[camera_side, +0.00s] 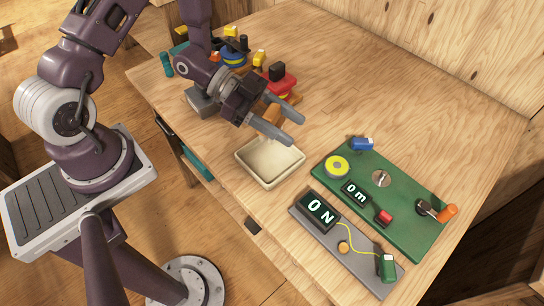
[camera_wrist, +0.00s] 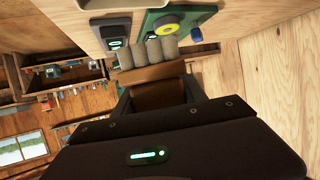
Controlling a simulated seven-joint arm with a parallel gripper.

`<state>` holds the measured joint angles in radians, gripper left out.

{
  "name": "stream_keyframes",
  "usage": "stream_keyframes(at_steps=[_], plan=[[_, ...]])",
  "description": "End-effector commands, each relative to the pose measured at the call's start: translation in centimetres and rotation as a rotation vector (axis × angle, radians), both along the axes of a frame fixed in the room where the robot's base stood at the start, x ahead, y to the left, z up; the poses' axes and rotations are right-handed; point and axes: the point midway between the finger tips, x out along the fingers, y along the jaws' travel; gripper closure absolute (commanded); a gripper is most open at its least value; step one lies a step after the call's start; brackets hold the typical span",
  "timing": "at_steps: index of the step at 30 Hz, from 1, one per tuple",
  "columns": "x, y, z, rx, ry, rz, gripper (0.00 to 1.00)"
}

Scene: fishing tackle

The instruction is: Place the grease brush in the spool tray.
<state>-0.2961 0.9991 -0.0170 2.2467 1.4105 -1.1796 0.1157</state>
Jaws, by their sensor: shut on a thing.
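My gripper (camera_side: 292,122) is shut on the grease brush and holds it above the table, near the far edge of the cream tray. The brush shows as a tan wooden piece (camera_side: 271,113) between the fingers, partly hidden by them. In the wrist view the brush (camera_wrist: 152,74) has a brown wooden body, with thick grey bristle tufts beyond it. The cream, shallow, square tray (camera_side: 243,157), which I take as the spool tray, lies on the table below the fingers. It looks empty.
A green board (camera_side: 405,215) with a yellow spool (camera_side: 337,167), a display and a crank stands right of the tray. A grey scale (camera_side: 330,240) reading "0 N" is in front. Red, yellow and blue tackle (camera_side: 283,84) clusters behind my gripper. The table's right rear is clear.

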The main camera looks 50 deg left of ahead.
Motion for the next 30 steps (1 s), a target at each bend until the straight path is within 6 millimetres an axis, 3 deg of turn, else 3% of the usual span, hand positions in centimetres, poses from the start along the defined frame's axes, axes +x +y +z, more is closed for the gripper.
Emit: stream_keyframes(at_steps=[4, 13, 25, 26, 28, 30], plan=[[-0.4, 0.0, -3.5, -0.002, 0.007, -0.013, 0.93], [-0.3, 0.0, -9.0, 0.000, 0.003, -0.013, 0.93], [-0.2, 0.0, -9.8, 0.001, 0.001, -0.010, 0.93], [-0.3, 0.0, -9.9, 0.001, 0.001, -0.010, 0.47], [-0.2, 0.0, -9.8, 0.001, 0.001, -0.010, 0.34], [-0.2, 0.0, -9.8, 0.001, 0.001, -0.010, 0.30]])
